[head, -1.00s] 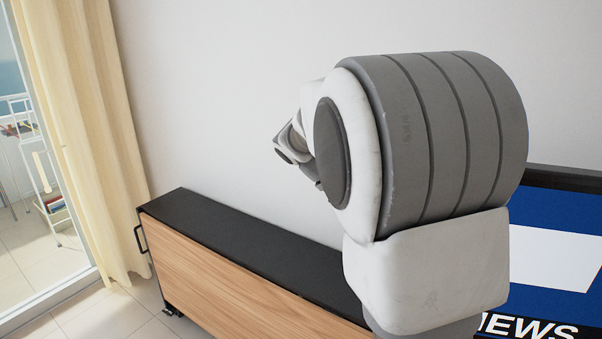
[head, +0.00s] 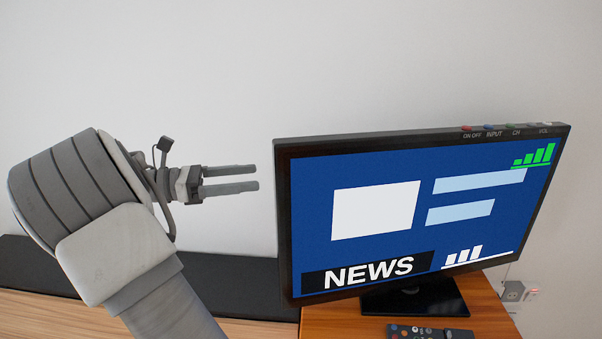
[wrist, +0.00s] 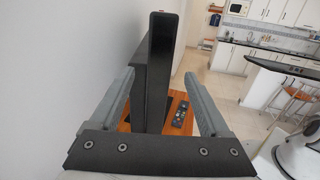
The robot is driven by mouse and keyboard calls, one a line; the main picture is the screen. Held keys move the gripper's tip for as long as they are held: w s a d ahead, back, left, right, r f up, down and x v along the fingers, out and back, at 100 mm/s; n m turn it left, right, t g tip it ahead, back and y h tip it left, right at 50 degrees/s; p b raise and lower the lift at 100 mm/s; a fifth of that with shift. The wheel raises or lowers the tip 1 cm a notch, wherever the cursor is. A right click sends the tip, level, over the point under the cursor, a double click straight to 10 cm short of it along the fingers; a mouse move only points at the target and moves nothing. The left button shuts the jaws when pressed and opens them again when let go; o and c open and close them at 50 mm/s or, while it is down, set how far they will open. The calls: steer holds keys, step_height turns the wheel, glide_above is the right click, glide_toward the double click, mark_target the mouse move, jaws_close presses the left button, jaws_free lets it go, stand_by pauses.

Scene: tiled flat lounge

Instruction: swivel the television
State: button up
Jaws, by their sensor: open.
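The television (head: 360,225) stands on a wooden cabinet top, its screen lit blue with a NEWS banner. Its black base (head: 415,297) rests on the wood. My gripper (head: 258,178) is open and empty, just left of the television's left edge, with its fingers pointing at that edge. In the wrist view the television (wrist: 163,75) is seen edge-on between the two open fingers of my gripper (wrist: 168,85). I see no contact between fingers and television. The back of the television is hidden in the head view.
A remote control (head: 428,333) lies on the wooden top (head: 485,310) in front of the base. A long low cabinet with a black top (head: 235,285) extends to the left. A plain wall (head: 230,70) is behind. The wrist view shows a kitchen counter (wrist: 268,64) and a stool (wrist: 298,102) beyond.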

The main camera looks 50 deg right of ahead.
mark_target(302, 172)
steer(key=x, duration=1.1)
steer(key=shift+s+d, duration=0.3)
steer(key=shift+c, duration=0.3)
jaws_close()
stand_by(0.6)
